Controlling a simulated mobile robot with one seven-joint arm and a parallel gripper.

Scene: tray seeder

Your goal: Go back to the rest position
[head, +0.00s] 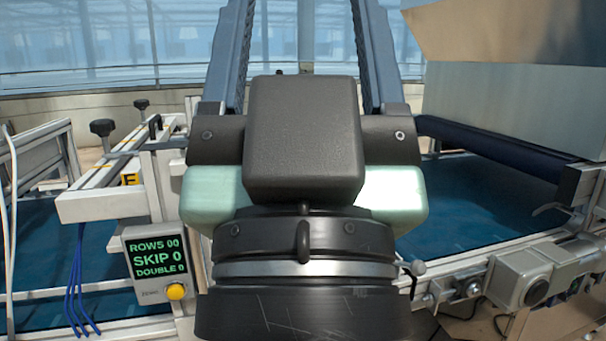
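My gripper (307,40) fills the middle of the head view, seen from behind and close up. Its two long blue-grey fingers stand wide apart and run up past the top edge, so their tips are out of view. The dark gripper body hides the middle of the seeder.
A counter box (157,264) at the left reads ROWS 00, SKIP 0, DOUBLE 0, with a yellow button. Blue belt (470,203) shows on both sides. A light frame (112,203) with black knobs stands left. A large grey hopper (515,108) stands right, behind a dark roller (500,150).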

